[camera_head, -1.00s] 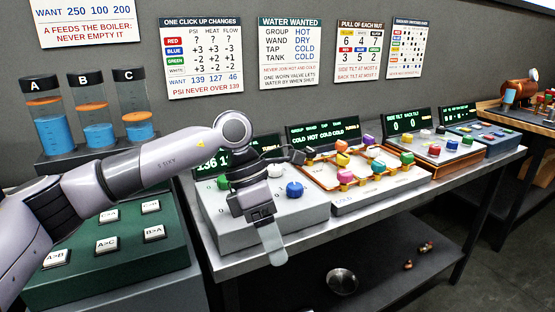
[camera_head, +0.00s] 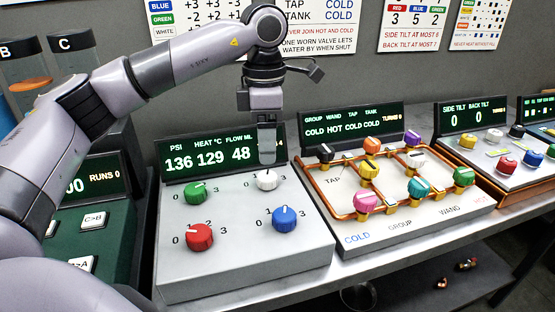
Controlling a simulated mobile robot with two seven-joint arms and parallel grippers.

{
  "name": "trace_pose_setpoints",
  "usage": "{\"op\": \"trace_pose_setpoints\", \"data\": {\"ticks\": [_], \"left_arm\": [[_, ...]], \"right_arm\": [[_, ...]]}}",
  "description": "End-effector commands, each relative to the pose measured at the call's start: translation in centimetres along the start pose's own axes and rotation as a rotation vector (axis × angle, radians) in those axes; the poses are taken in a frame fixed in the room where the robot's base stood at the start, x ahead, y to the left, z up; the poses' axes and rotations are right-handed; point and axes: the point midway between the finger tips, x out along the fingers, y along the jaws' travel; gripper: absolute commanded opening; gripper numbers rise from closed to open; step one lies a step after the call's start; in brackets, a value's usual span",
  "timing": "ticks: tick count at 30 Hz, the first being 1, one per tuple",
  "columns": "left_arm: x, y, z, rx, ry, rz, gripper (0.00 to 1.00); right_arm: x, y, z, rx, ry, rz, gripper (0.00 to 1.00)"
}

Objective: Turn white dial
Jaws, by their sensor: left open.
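The white dial (camera_head: 267,180) is at the upper right of the four-dial grey box (camera_head: 245,250), below its display. The display (camera_head: 222,158) reads PSI 136, heat 129, flow 48; its right end is hidden behind my gripper. My left gripper (camera_head: 267,152) points down just above and behind the white dial in the picture. Its fingers overlap in this view, and I cannot tell if they touch the dial. The green dial (camera_head: 195,191), red dial (camera_head: 199,237) and blue dial (camera_head: 285,219) are on the same box. My right gripper is not in view.
A piped valve panel (camera_head: 400,190) with several coloured knobs stands to the right. A tilt panel (camera_head: 500,150) is beyond it. A green button box (camera_head: 95,235) is at the left, partly behind my left arm. Instruction posters hang on the wall.

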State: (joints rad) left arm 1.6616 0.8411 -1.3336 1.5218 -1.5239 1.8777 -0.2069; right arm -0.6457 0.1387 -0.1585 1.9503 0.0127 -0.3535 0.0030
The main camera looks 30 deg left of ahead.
Motion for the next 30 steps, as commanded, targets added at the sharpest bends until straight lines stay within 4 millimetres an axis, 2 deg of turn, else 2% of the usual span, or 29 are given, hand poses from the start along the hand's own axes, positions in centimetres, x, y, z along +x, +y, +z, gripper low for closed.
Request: {"op": "trace_pose_setpoints", "data": {"ticks": [13,18,24,25,30], "left_arm": [[6.0,0.0,-0.1,-0.001,0.001,-0.001,0.67],[6.9,-0.1,-0.1,0.000,0.001,-0.001,0.67],[6.9,-0.1,0.0,0.000,0.000,-0.001,0.67],[6.9,-0.1,0.0,0.000,0.000,-0.001,0.64],[6.9,-0.1,0.0,0.000,0.000,-0.001,0.11]], "right_arm": [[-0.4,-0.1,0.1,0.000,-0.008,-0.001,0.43],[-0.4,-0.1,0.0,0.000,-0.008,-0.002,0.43],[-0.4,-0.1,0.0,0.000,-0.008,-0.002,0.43],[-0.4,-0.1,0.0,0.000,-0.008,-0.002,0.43],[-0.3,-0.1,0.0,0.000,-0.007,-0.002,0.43]]}}
